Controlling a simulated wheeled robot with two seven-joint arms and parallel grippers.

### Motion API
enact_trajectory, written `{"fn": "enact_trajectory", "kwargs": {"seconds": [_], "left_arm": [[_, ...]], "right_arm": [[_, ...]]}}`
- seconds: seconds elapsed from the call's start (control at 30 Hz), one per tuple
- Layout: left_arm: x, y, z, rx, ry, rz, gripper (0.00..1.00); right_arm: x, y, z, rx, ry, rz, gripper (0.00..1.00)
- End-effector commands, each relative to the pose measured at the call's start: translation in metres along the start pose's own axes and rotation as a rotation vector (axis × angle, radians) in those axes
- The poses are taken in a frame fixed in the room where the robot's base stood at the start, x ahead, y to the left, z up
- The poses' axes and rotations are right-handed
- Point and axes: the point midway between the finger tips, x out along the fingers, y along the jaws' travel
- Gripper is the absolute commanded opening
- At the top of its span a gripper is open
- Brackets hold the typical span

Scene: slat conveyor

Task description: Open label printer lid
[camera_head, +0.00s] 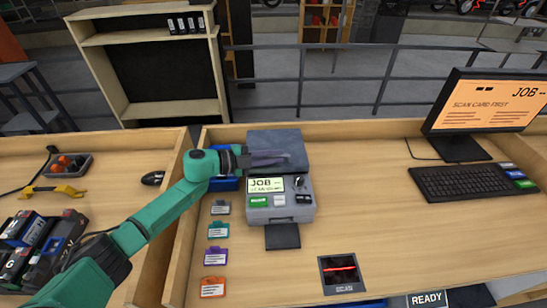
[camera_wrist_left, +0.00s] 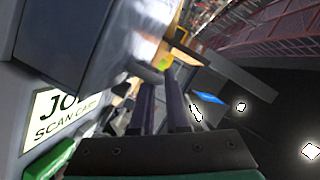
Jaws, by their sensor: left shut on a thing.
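The label printer (camera_head: 283,215) is a grey box on the wooden bench, with a lit JOB display, a green button and a dark slip tray at its front. Its dark grey lid (camera_head: 290,138) is at the back of the box; how far it is raised I cannot tell. My left gripper (camera_head: 274,158) reaches in from the left and is shut at the lid, partly covering its front left area. In the left wrist view the two dark fingers (camera_wrist_left: 164,108) point away beside the grey printer (camera_wrist_left: 35,120); the exact contact is hidden. My right gripper is not in view.
Coloured cards (camera_head: 214,256) lie in a column left of the printer. A scanner pad (camera_head: 341,287) is in front. A monitor (camera_head: 490,105) and keyboard (camera_head: 470,182) stand at the right. The bench between the printer and keyboard is clear.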

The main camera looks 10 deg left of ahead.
Motion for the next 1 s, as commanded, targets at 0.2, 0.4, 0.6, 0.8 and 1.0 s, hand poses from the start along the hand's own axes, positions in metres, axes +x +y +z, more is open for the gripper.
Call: {"fn": "enact_trajectory", "kwargs": {"seconds": [0.2,0.4,0.6,0.8,1.0], "left_arm": [[-0.002,-0.024,-0.002,0.004,-0.003,-0.005,0.0],[-0.002,-0.052,0.0,0.003,-0.003,-0.006,0.0],[-0.001,-0.08,0.004,-0.048,-0.002,0.014,0.0],[0.002,-0.098,0.011,-0.156,0.0,0.055,0.0],[0.003,-0.107,0.015,-0.215,0.003,0.079,0.0]], "right_arm": [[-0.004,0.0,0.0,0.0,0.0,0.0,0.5],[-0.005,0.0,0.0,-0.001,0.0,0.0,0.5],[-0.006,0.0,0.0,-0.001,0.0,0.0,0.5],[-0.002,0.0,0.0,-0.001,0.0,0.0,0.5],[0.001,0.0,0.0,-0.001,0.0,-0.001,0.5]]}}
